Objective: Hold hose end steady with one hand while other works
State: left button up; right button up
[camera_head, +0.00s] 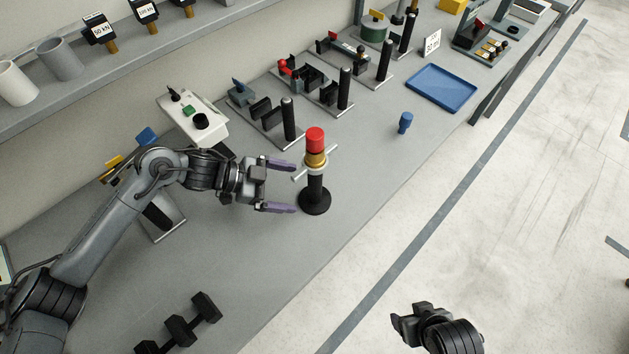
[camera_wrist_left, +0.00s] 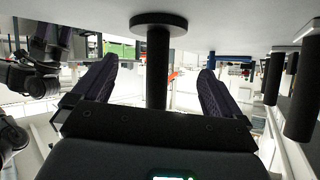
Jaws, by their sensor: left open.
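No hose shows in either view. A black post (camera_head: 316,188) with a round base, a brass collar, a silver crossbar and a red cap (camera_head: 315,138) stands upright on the bench. My left gripper (camera_head: 280,187) is open beside the post, with its purple-grey fingers pointing at it. In the left wrist view, which is upside down, the post (camera_wrist_left: 158,65) shows between the two spread fingers (camera_wrist_left: 158,75), with no finger seen touching it. My right gripper (camera_head: 405,327) is at the lower right, off the bench; its jaw opening is unclear.
Behind stand several black-post fixtures (camera_head: 288,120) on plates. A blue tray (camera_head: 441,88) and a small blue peg (camera_head: 405,123) lie to the right. A white control box (camera_head: 193,119) sits behind my left arm, and black weights (camera_head: 192,323) lie in front. Bench around the post's front is clear.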

aim_at(311, 192)
pick_arm(q)
jog(key=shift+w+a+r+g+b, duration=0.2)
jog(key=shift+a+g+b, duration=0.1)
jog(key=shift+a, duration=0.3)
jog(key=shift+w+a+r+g+b, duration=0.1)
jog(key=shift+a+r+g+b, duration=0.15)
jog(key=shift+a, duration=0.35)
jog(key=shift+d+f+b, duration=0.3)
jog(key=shift+d+b, duration=0.1)
jog(key=shift+b, duration=0.2)
jog(key=b+x, duration=0.2)
jog(key=x, duration=0.4)
jog(key=shift+s+d+r, duration=0.1)
jog(key=shift+s+d, duration=0.05)
jog(key=shift+x, duration=1.2)
